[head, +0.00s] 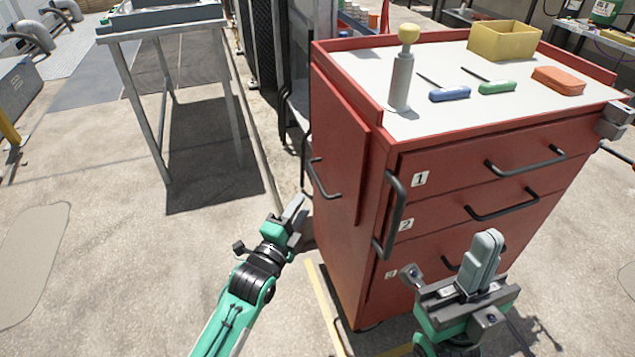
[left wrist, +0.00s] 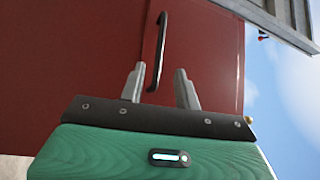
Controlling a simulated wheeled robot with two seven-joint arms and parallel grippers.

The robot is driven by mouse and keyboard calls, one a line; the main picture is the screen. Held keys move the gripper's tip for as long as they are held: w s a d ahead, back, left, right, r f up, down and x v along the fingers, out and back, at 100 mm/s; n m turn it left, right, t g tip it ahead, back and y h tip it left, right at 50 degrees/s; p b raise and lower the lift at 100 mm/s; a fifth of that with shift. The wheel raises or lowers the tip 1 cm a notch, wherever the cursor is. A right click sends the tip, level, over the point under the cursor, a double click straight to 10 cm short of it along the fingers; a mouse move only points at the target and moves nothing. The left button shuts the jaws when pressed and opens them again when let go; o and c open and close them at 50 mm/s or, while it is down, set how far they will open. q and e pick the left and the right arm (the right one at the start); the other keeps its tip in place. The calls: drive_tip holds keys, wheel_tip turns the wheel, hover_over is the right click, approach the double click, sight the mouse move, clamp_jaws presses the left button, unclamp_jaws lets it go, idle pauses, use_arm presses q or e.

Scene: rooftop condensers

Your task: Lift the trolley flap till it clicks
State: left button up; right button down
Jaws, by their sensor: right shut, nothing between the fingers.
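The red trolley (head: 440,190) stands right of centre in the head view. Its flap (head: 345,125) hangs down flat on the trolley's left side, with a black bar handle (head: 322,182). In the left wrist view the red panel (left wrist: 90,60) fills much of the picture. The handle (left wrist: 160,50) lies ahead, in line with the gap between the fingers. My left gripper (head: 297,208) is open and empty, just left of and below the handle; in the wrist view its fingers (left wrist: 160,85) are apart. My right gripper (head: 487,252) is shut and empty before the drawers.
The white trolley top holds a grey post with a yellow knob (head: 402,75), blue and green screwdrivers, an orange block (head: 558,80) and a yellow bin (head: 503,42). Black handles project from the drawer front. A metal table (head: 165,30) stands back left.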

sight(318, 179)
use_arm(q)
drive_tip(key=b+x, duration=0.2)
drive_tip(key=x, duration=0.8)
drive_tip(key=shift+s, duration=0.1)
clamp_jaws()
